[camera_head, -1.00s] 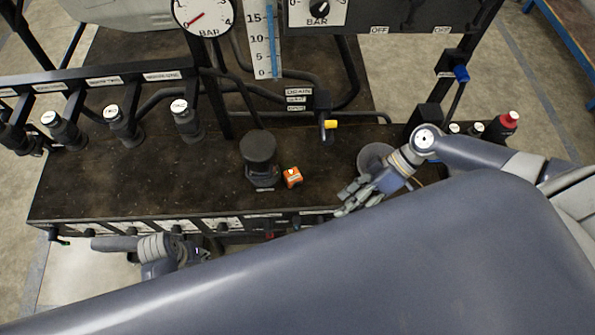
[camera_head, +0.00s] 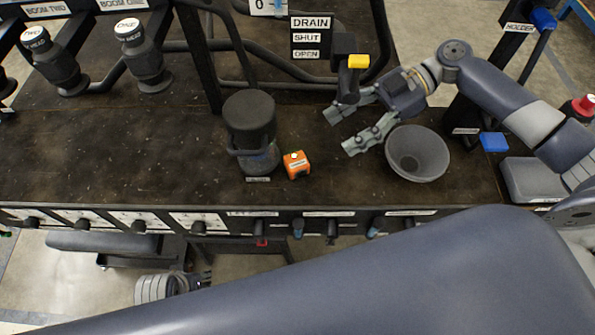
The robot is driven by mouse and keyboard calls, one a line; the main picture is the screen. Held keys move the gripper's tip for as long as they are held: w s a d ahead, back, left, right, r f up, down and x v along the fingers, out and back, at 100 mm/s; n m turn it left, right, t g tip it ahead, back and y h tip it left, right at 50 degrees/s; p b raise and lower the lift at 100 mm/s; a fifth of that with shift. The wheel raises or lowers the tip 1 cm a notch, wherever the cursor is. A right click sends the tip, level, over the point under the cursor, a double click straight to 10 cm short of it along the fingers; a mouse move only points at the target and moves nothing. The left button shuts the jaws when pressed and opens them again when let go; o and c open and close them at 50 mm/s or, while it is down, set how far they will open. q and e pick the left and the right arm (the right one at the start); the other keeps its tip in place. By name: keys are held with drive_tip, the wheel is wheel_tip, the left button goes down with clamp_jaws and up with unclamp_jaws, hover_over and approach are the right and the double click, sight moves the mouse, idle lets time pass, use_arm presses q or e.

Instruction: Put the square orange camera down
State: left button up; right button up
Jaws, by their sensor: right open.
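The small square orange camera (camera_head: 296,165) sits on the dark bench top, just right of a black cylindrical canister (camera_head: 250,130). A white and red spot shows on its top. My right gripper (camera_head: 340,133) is open and empty above the bench, to the right of the camera and apart from it. Its fingers point left, beside the yellow-tipped drain valve.
A grey funnel-like bowl (camera_head: 417,153) stands right of my right gripper's fingers. The drain valve's yellow handle (camera_head: 357,61) rises behind them. A blue block (camera_head: 494,142) lies further right. The left of the bench top (camera_head: 120,160) is clear.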

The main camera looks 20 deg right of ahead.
sight(297, 160)
drive_tip(key=shift+w+f, duration=0.1)
drive_tip(key=shift+w, duration=0.05)
drive_tip(key=shift+a, duration=0.25)
drive_tip(key=x, duration=0.4)
drive_tip(key=shift+a+f, duration=0.15)
drive_tip(key=shift+a, duration=0.15)
drive_tip(key=shift+s+x, duration=0.15)
drive_tip(key=shift+x, duration=1.25)
drive_tip(key=shift+s+x, duration=0.2)
drive_tip(key=shift+x, duration=1.15)
drive_tip(key=shift+f, duration=0.1)
drive_tip(key=shift+c, duration=0.2)
drive_tip(key=c, duration=1.2)
